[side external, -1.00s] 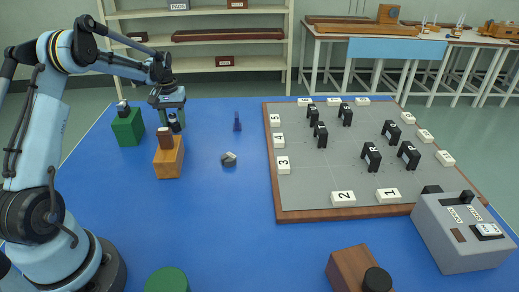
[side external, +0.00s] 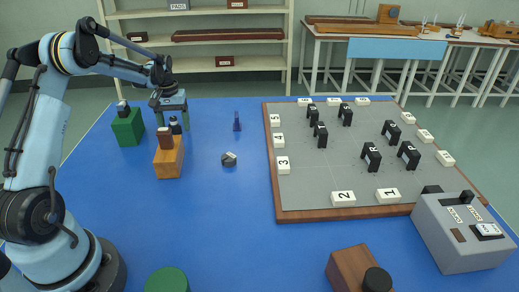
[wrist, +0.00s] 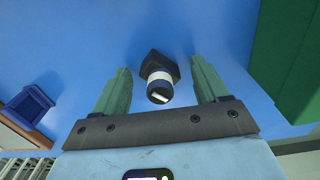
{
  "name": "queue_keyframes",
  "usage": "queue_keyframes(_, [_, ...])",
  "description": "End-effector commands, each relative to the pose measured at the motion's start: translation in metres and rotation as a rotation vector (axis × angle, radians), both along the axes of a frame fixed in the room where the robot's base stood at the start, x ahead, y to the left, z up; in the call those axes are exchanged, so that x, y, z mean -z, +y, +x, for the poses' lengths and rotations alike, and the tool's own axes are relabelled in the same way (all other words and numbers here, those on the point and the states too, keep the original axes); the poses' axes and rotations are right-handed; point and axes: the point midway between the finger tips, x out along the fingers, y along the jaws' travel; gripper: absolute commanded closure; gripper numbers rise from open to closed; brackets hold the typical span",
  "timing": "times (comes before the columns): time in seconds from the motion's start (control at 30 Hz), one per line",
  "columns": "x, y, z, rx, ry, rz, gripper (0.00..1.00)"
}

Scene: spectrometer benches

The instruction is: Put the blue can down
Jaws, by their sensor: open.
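In the side view the can (side external: 175,127) is small and dark beneath my gripper (side external: 173,120), behind the orange block. It looks upright on the blue table, but its base is partly hidden there.
A green block (side external: 127,128) stands to the left and an orange block (side external: 168,160) in front. A small blue piece (side external: 237,122) and a grey lump (side external: 229,159) lie to the right. The grey board (side external: 330,170) with black pieces is farther right.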

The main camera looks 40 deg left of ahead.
Motion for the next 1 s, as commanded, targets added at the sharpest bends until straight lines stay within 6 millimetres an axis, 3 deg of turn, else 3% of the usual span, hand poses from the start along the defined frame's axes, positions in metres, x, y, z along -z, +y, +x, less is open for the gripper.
queue_keyframes(0.17, [-0.02, 0.0, 0.0, 0.0, 0.0, 0.0, 0.27])
queue_keyframes(0.6, [-0.103, 0.0, 0.0, 0.0, 0.0, 0.0, 0.27])
queue_keyframes(0.87, [-0.123, -0.003, 0.0, 0.007, -0.004, 0.002, 0.27])
queue_keyframes(1.0, [-0.136, -0.027, 0.003, 0.058, -0.034, 0.023, 0.27])
